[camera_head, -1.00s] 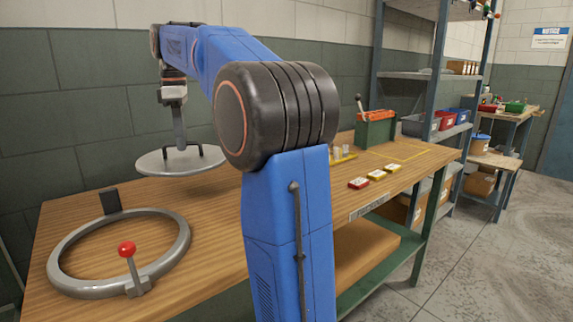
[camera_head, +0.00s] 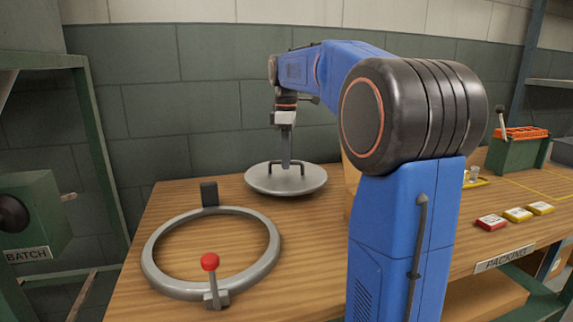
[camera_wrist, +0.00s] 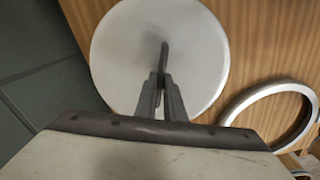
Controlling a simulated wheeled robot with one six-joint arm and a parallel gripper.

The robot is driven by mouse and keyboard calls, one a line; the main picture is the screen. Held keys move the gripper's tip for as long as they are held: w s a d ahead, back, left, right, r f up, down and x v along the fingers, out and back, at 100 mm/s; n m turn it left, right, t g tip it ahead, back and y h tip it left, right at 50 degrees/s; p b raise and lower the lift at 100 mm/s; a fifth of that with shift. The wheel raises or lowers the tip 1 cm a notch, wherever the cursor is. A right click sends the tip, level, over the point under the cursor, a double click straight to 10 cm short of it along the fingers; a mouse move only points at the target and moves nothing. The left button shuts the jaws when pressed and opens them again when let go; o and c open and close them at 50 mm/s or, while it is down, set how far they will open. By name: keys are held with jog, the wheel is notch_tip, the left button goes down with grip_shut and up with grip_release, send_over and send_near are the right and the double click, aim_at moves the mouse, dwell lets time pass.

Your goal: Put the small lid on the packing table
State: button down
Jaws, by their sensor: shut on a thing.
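The lid (camera_head: 272,184) is a round grey disc with a bar handle on top, at the back of the wooden packing table (camera_head: 320,255). My gripper (camera_head: 286,164) points down from above and is shut on the handle. In the wrist view, the lid (camera_wrist: 125,45) shows as a pale disc below my gripper fingers (camera_wrist: 164,75), which grip the handle at its middle. The lid looks level and low over the table. I cannot tell whether its underside touches the wood.
A grey ring (camera_head: 155,275) with a red-knobbed lever (camera_head: 210,262) lies on the table in front of the lid. Small labelled blocks (camera_head: 517,214) and a green box with orange contents (camera_head: 518,152) stand at right. A green machine (camera_head: 30,215) stands at left.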

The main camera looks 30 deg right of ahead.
jog(key=shift+f, duration=0.95)
jog(key=shift+f, duration=0.1)
jog(key=c, duration=1.9)
grip_release()
jog(key=shift+o, duration=0.2)
notch_tip(320, 180, up, 12)
jog(key=shift+s, duration=0.1)
